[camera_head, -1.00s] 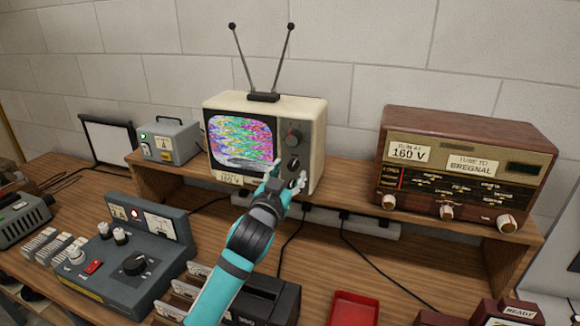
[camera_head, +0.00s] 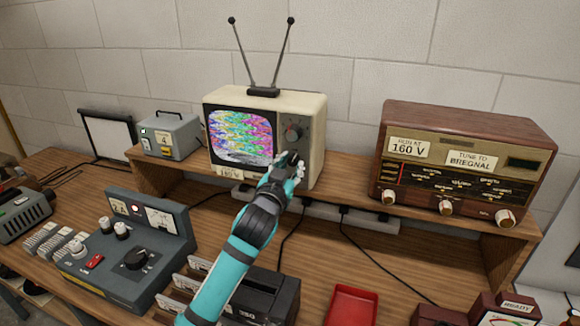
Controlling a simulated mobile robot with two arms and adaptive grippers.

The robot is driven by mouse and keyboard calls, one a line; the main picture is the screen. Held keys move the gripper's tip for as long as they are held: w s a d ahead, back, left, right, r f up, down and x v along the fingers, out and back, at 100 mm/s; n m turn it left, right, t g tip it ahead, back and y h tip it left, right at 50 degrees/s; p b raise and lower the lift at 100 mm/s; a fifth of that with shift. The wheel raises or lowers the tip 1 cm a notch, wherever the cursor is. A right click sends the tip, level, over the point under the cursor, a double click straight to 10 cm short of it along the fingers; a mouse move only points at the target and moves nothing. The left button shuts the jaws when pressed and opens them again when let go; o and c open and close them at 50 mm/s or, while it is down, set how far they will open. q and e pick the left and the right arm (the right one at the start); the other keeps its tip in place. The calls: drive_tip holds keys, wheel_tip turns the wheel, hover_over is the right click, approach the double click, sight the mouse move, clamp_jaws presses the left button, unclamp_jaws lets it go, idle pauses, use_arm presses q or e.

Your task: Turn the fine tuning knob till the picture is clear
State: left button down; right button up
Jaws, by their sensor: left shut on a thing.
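The cream television (camera_head: 316,140) stands on the wooden shelf with its two-rod aerial (camera_head: 262,92) on top. Its screen (camera_head: 240,134) shows wavy multicoloured bands, with no clear picture. A dark upper knob (camera_head: 294,132) shows on its right-hand control panel. My left gripper (camera_head: 287,161) reaches up from below to the panel and is shut on the dark knob below the upper one. The fingers hide most of that knob and the controls under it. My right gripper is not in view.
A brown radio (camera_head: 470,118) stands to the right on the shelf, a small grey box (camera_head: 170,136) to the left. A grey control panel unit (camera_head: 110,280) and a red tray (camera_head: 351,306) lie on the bench below. Cables hang under the shelf.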

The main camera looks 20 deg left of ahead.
use_arm(q)
drive_tip(key=m+p, duration=0.1)
drive_tip(key=m, duration=0.1)
drive_tip(key=shift+r+m, duration=0.15)
drive_tip(key=shift+m, duration=0.15)
drive_tip(key=shift+m+p, duration=0.3)
drive_tip(key=shift+m, duration=0.4)
drive_tip(key=c, duration=1.1)
unclamp_jaws()
drive_tip(key=s, duration=1.2)
drive_tip(key=shift+f, duration=0.25)
